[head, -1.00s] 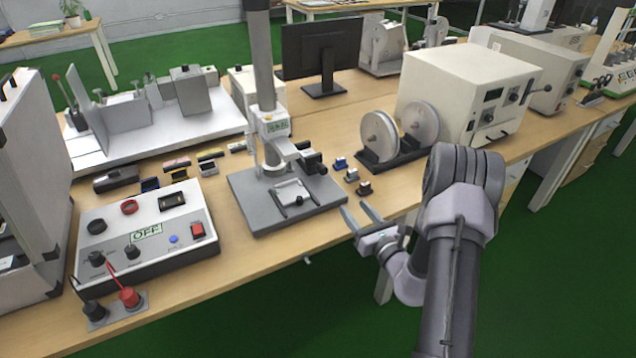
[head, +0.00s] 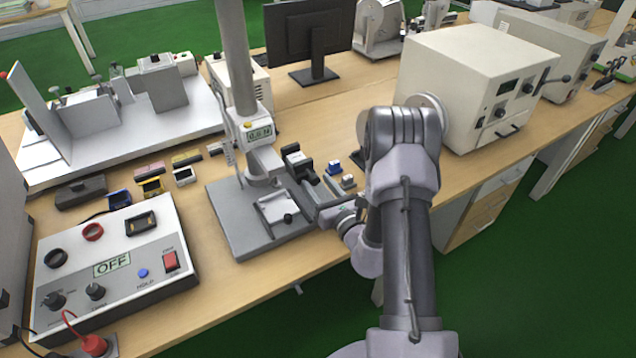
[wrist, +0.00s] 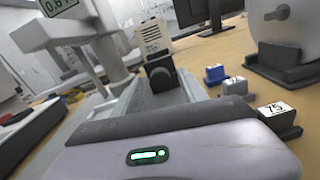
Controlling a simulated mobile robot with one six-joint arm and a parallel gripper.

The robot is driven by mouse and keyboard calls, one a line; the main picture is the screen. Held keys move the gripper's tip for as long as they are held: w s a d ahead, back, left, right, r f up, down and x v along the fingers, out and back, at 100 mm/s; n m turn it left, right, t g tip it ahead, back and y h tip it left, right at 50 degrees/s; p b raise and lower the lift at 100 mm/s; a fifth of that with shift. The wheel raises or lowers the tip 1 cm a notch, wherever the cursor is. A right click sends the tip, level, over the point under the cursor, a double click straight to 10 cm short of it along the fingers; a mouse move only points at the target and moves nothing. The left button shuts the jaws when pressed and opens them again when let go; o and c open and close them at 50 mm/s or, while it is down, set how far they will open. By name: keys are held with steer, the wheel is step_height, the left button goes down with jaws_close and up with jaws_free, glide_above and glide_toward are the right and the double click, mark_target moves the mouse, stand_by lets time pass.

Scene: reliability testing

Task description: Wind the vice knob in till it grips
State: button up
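The vice (head: 272,207) is a small pale grey block on the flat grey base plate (head: 236,232) of the test stand. Its black knob (head: 288,218) is on its right front side. My gripper (head: 322,204) is just right of the knob, low over the right edge of the base plate.
A control box (head: 120,255) reading OFF is at left.

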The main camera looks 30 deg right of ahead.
jaws_close()
steer(key=shift+r+m+p, duration=0.1)
steer(key=shift+m+p, duration=0.2)
steer(key=shift+p, duration=0.1)
steer(key=m+p, duration=0.2)
steer(key=m, duration=0.1)
steer(key=shift+r+p, duration=0.1)
steer(key=shift+p, duration=0.3)
steer(key=m+p, duration=0.3)
steer(key=m, duration=0.2)
steer(key=shift+d+p, duration=0.1)
steer(key=shift+p, duration=0.25)
steer(key=m+p, duration=0.2)
steer(key=m, duration=0.3)
steer(key=shift+m+y+p, duration=0.3)
steer(key=shift+m, duration=0.1)
steer(key=m+p, duration=0.1)
steer(key=m, duration=0.3)
steer(key=shift+m, duration=0.3)
steer(key=shift+f+m, duration=0.2)
steer(key=shift+m, duration=0.1)
